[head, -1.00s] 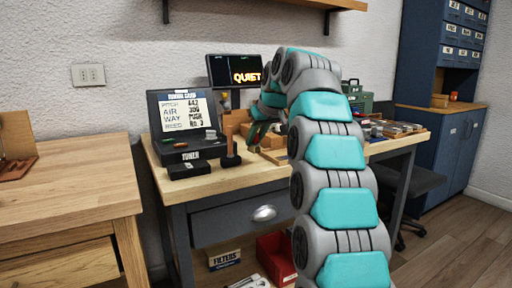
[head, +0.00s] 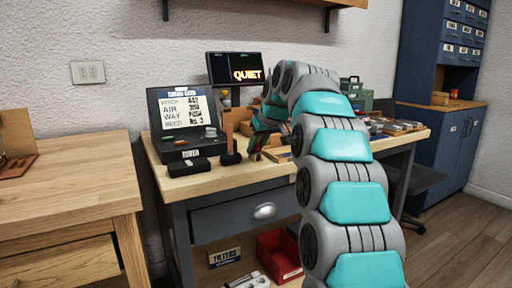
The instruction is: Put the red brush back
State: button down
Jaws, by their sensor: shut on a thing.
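My gripper (head: 256,149) is low over the workbench, right of the brown upright post and in front of the wooden boxes. It is small and partly hidden by my own arm. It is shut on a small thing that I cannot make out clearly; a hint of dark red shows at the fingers. I cannot surely pick out the red brush anywhere else. A small red piece (head: 180,142) lies on the ledge of the black tuner (head: 185,112), with a green and grey piece (head: 210,132) beside it.
The workbench (head: 215,182) holds a small black box (head: 188,167), a brown upright post (head: 230,146) and wooden boxes (head: 237,117). A lit screen (head: 235,68) reads QUIET. A red bin (head: 280,256) stands below. The wooden table (head: 65,180) at left has free room.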

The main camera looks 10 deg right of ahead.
jog(key=c, duration=0.7)
grip_release()
jog(key=shift+c, duration=0.2)
jog(key=v, duration=1.2)
jog(key=s+f+m+g, duration=0.1)
jog(key=s+f+g, duration=0.2)
jog(key=s+f, duration=0.9)
jog(key=s+a+f+m+g+h, duration=0.1)
jog(key=s+f+g, duration=0.2)
jog(key=s+f, duration=0.9)
jog(key=s+a+f+m+g+h, duration=0.1)
jog(key=s+f+g, duration=0.2)
jog(key=s+f, duration=0.9)
jog(key=s, duration=1.1)
jog(key=shift+s+m, duration=0.3)
jog(key=shift+s, duration=0.05)
